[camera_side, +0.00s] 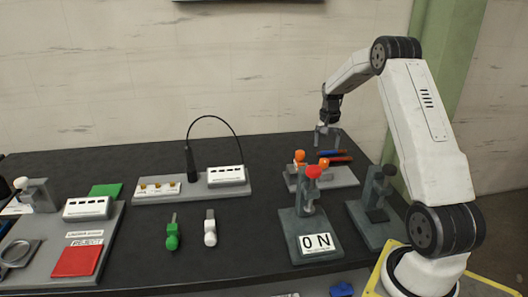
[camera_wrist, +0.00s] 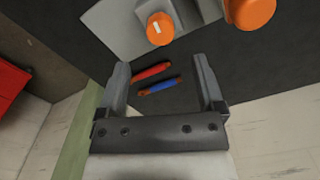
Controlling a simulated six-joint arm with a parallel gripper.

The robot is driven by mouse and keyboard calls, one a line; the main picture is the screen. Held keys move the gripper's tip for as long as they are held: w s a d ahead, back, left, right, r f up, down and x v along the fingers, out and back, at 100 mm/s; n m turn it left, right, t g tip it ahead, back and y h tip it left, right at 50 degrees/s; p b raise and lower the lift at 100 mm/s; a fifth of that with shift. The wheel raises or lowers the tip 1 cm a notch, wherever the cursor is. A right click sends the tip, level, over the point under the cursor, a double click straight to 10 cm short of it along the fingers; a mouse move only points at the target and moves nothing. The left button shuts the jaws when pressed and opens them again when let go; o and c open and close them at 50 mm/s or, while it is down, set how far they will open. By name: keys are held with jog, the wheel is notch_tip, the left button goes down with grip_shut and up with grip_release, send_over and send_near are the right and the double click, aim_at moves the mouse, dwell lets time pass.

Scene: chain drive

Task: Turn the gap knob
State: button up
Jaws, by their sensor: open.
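Two orange knobs sit on a grey fixture (camera_side: 342,178) at the back right of the table. In the wrist view, one knob (camera_wrist: 157,33) is smaller and carries a white mark. The other knob (camera_wrist: 252,11) is larger and cut off by the top edge. No label shows which is the gap knob. My gripper (camera_side: 327,145) hangs above the back of this fixture. In the wrist view, my gripper (camera_wrist: 161,66) is open with nothing between its fingers. Both knobs are beyond the fingertips and apart from them.
A red rod (camera_wrist: 152,72) and a blue rod (camera_wrist: 160,87) lie beside the fixture. A stand with a red knob (camera_side: 313,171) and a "0 N" plate (camera_side: 318,243) is in front. A dark clamp stand (camera_side: 378,190) is to its right. Two screwdriver-like tools lie mid-table.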

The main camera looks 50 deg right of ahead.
aim_at(324, 160)
jog(key=shift+f, duration=0.15)
jog(key=shift+f, duration=3.75)
grip_shut()
